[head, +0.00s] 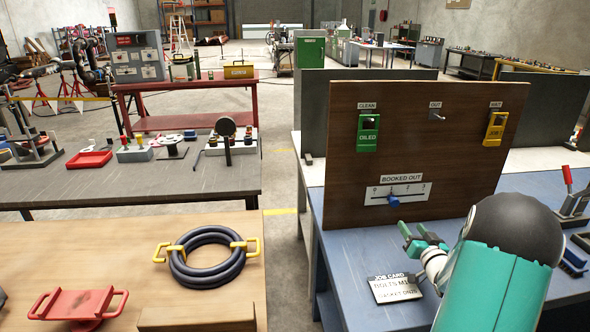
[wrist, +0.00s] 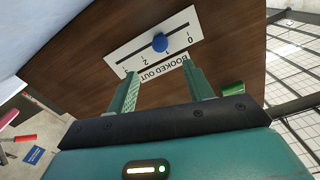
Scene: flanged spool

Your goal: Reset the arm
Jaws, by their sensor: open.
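My gripper (head: 425,238) is at the right, in front of the upright brown board (head: 440,130) and low over the blue bench. Its green fingers are apart with nothing between them. In the wrist view my gripper (wrist: 160,72) points at the board's BOOKED OUT scale (wrist: 130,52), which appears upside down. The blue slider knob (wrist: 160,42) sits near the 1 mark, ahead of the fingertips and apart from them. In the head view the knob (head: 393,201) is left of my gripper.
A green tag (head: 367,135) and a yellow tag (head: 494,130) hang on the board; the OUT hook (head: 437,116) between them is bare. A job card (head: 396,288) lies on the blue bench below my gripper. A black ring with yellow handles (head: 207,257) lies on the wooden table.

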